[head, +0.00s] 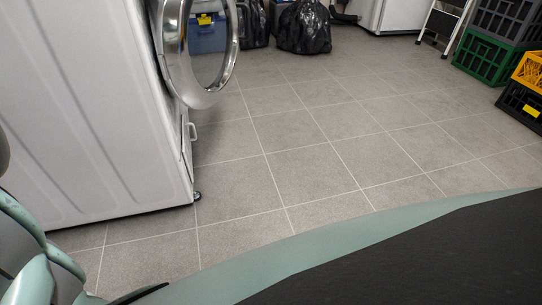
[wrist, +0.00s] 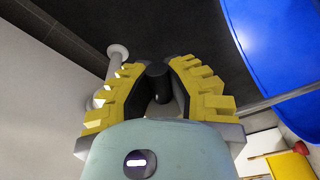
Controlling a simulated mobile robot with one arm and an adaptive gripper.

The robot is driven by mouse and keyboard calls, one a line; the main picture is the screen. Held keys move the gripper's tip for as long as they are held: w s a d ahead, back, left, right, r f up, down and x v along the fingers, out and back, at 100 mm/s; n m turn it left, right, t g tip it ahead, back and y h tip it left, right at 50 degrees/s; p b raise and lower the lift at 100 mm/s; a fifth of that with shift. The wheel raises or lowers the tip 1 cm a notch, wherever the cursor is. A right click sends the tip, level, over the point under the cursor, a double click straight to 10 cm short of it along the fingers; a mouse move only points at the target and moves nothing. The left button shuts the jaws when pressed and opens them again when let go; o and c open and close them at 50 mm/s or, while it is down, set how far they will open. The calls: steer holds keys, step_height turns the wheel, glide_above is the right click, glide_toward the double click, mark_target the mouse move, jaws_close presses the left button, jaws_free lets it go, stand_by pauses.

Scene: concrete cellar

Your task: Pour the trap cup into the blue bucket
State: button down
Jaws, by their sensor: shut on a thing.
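My gripper (wrist: 157,68) shows in the wrist view, its yellow ribbed fingers closed around a dark, round-ended piece (wrist: 158,84), which looks like the trap cup. Most of the cup is hidden between the fingers, so I cannot tell its contents or tilt. A large bright blue surface with a pale edge, seemingly the blue bucket (wrist: 285,45), fills the upper right of the wrist view, apart from the gripper. Its opening is not clear. The head view shows neither gripper nor cup.
In the head view, a white washing machine (head: 85,110) stands left with its round door (head: 228,60) open. Black bags (head: 304,27) and a blue box (head: 207,36) are behind. Crates (head: 490,62) stand right; tiled floor between is clear. A white pipe (wrist: 117,52) passes behind the left finger.

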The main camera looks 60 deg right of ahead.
steer(key=shift+r, duration=0.15)
steer(key=shift+r+n, duration=0.4)
steer(key=shift+n, duration=0.4)
steer(key=shift+r+n, duration=0.6)
steer(key=shift+n, duration=0.1)
steer(key=shift+s+r+n+g+p, duration=0.1)
steer(key=shift+r+n+g+p, duration=0.2)
steer(key=shift+r+n, duration=0.3)
steer(key=shift+a, duration=0.1)
